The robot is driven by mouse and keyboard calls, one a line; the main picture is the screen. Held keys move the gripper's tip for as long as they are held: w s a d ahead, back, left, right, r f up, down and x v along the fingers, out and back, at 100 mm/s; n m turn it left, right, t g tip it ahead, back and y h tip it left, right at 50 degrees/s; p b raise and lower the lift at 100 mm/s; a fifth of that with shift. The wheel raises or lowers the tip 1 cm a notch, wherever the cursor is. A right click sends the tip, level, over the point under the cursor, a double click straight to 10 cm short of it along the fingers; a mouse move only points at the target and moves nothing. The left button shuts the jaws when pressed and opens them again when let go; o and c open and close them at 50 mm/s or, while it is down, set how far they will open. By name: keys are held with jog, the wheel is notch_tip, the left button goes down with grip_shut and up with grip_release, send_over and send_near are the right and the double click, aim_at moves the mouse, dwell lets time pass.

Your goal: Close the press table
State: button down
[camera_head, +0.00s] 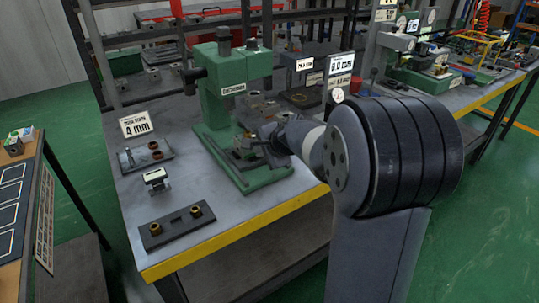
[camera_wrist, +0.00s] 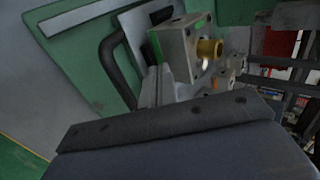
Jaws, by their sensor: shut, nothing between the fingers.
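The green press (camera_head: 228,90) stands on the near workbench in the head view. Its low green base (camera_head: 265,181) reaches toward the bench's front edge. Metal parts of the press table (camera_head: 246,158) sit on that base, partly hidden by my arm. My gripper (camera_head: 262,140) is at the table, shut and empty. In the wrist view a grey block (camera_wrist: 180,45) with a brass fitting (camera_wrist: 209,48) sits just beyond the gripper. A black bar handle (camera_wrist: 113,68) stands to its left over the green base (camera_wrist: 75,55). I cannot tell whether the gripper touches the handle.
A black plate with two brass rings (camera_head: 177,226), a small labelled device (camera_head: 156,179) and a grey fixture (camera_head: 145,158) lie left of the press on the bench (camera_head: 215,215). A 4 mm sign (camera_head: 137,124) stands behind them. Open green floor lies at right.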

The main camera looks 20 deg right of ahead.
jog(key=w+a+p, duration=0.1)
jog(key=w, duration=0.1)
jog(key=w+a+p, duration=0.1)
jog(key=w+p, duration=0.1)
jog(key=w, duration=0.1)
jog(key=w+p, duration=0.1)
jog(key=w, duration=0.2)
jog(key=shift+w+a+r, duration=0.1)
jog(key=shift+w+a, duration=0.15)
jog(key=shift+a, duration=0.15)
jog(key=shift+w+a+p, duration=0.15)
jog(key=shift+w+p, duration=0.15)
jog(key=shift+w, duration=0.2)
